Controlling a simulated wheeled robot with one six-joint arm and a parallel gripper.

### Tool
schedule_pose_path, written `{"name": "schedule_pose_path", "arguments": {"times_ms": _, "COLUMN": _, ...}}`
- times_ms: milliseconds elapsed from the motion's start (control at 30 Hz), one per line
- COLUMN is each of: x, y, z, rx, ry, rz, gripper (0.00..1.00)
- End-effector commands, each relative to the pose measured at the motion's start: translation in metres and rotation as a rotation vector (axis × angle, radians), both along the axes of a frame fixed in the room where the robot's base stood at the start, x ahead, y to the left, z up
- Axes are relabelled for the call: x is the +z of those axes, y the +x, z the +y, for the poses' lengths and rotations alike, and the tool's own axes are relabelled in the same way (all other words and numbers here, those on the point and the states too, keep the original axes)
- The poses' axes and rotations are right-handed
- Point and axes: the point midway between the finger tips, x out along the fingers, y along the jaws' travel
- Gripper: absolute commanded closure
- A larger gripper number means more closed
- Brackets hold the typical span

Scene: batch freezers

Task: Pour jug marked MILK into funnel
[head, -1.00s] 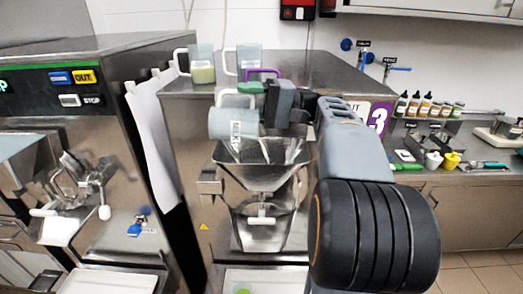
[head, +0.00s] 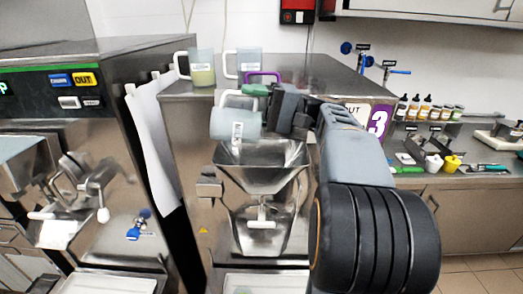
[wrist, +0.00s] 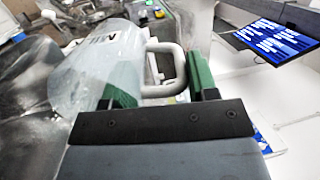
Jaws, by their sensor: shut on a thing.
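The pale, translucent jug (head: 222,124) is tipped over onto its side above the metal funnel (head: 262,180) of the middle machine. Its white label shows, and in the wrist view the jug (wrist: 85,75) carries dark lettering starting with what looks like an M; the rest is hard to read. My gripper (head: 262,90) is shut on the jug's white handle, its green fingers on either side of the handle in the wrist view (wrist: 160,82). The jug appears apart from the funnel rim. I cannot tell how much liquid is in it.
Two more jugs stand on the machine top behind: one with pale green contents (head: 202,70) and one (head: 243,64) to its right. A purple handle (head: 262,74) shows beside them. Another machine (head: 75,110) is at left. A counter with bottles (head: 413,108) is at right.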

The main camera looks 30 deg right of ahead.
Motion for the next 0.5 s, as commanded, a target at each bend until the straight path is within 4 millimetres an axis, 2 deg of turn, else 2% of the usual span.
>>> {"name": "schedule_pose_path", "arguments": {"times_ms": 33, "x": 0.005, "y": 0.002, "z": 0.006, "rx": 0.003, "ry": -0.045, "rz": 0.021, "gripper": 0.83}}
{"name": "schedule_pose_path", "arguments": {"times_ms": 300, "x": 0.0, "y": 0.006, "z": 0.013, "rx": 0.005, "ry": -0.121, "rz": 0.061, "gripper": 0.83}}
{"name": "schedule_pose_path", "arguments": {"times_ms": 500, "x": -0.003, "y": 0.013, "z": 0.028, "rx": 0.013, "ry": -0.273, "rz": 0.134, "gripper": 0.83}}
